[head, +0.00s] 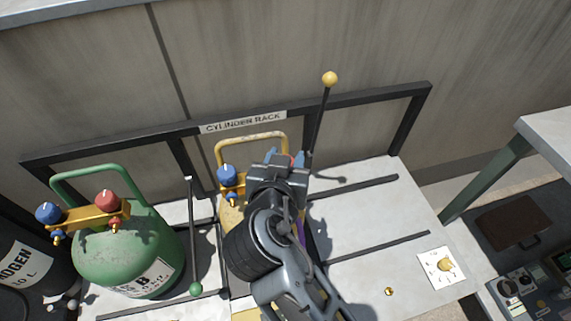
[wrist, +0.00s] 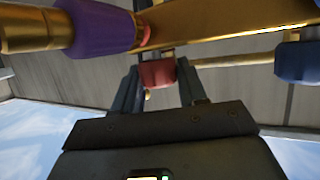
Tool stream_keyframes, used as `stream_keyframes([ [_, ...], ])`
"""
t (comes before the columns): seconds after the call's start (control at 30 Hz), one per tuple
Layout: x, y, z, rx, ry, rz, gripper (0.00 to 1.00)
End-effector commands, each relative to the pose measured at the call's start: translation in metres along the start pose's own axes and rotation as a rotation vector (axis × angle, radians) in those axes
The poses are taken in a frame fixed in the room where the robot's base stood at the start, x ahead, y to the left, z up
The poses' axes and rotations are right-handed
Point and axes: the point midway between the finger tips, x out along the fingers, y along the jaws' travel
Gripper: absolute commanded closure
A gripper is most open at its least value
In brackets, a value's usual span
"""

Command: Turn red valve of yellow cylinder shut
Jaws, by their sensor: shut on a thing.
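The yellow cylinder (head: 230,219) stands in the rack at the middle of the head view, mostly hidden behind my arm; its yellow handle shows above. Its red valve (wrist: 157,74) sits under the brass manifold (wrist: 225,18) in the wrist view, between my two fingers. In the head view only a sliver of red shows beyond my gripper (head: 284,157). My gripper, also seen in the wrist view (wrist: 158,82), is shut on the red valve. The cylinder's blue valve (head: 227,175) is left of my gripper; it also shows at the right of the wrist view (wrist: 297,61).
A green cylinder (head: 115,250) with its own blue and red valves stands at the left, beside a dark cylinder (head: 28,268). A black lever with a yellow ball (head: 330,79) rises just right of my gripper. The rack's right bay (head: 365,215) is largely bare.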

Motion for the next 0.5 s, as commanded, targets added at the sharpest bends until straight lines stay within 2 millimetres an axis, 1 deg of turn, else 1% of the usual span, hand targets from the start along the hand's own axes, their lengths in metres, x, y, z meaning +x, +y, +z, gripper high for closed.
stream_keyframes([
  [0.03,0.0014,-0.0033,0.0027,0.015,0.004,0.034,0.89],
  [0.2,0.0009,-0.0030,0.0018,0.068,0.003,0.162,0.89],
  [0.5,0.0006,-0.0016,0.0014,0.131,-0.001,0.317,0.89],
])
